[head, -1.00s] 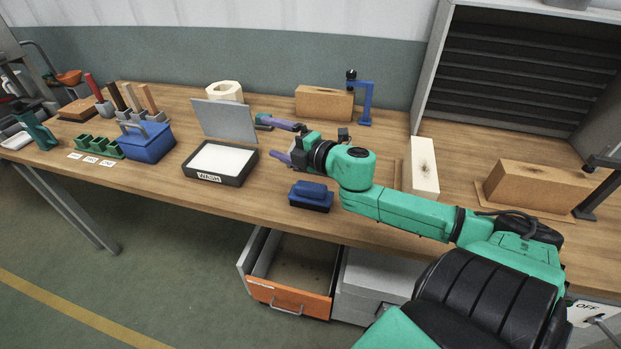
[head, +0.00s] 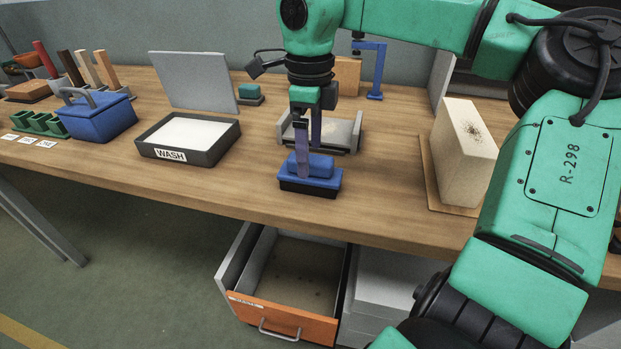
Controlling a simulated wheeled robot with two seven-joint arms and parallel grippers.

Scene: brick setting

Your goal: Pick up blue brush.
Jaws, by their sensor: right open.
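The blue brush (head: 315,180) stands upright on the bench near its front edge, a blue block with a handle on a dark base. My right gripper (head: 312,160) points down over it, jaws open. Its purple-grey fingers reach to the level of the brush's handle. One finger is in front of the handle and hides part of it; I cannot tell whether they touch. My left gripper is not in view.
A black WASH tray (head: 222,152) with white content lies left of the brush. A grey tray (head: 350,135) sits close behind it. A pale brick (head: 464,155) stands to the right. An orange-fronted drawer (head: 282,318) hangs open below the bench.

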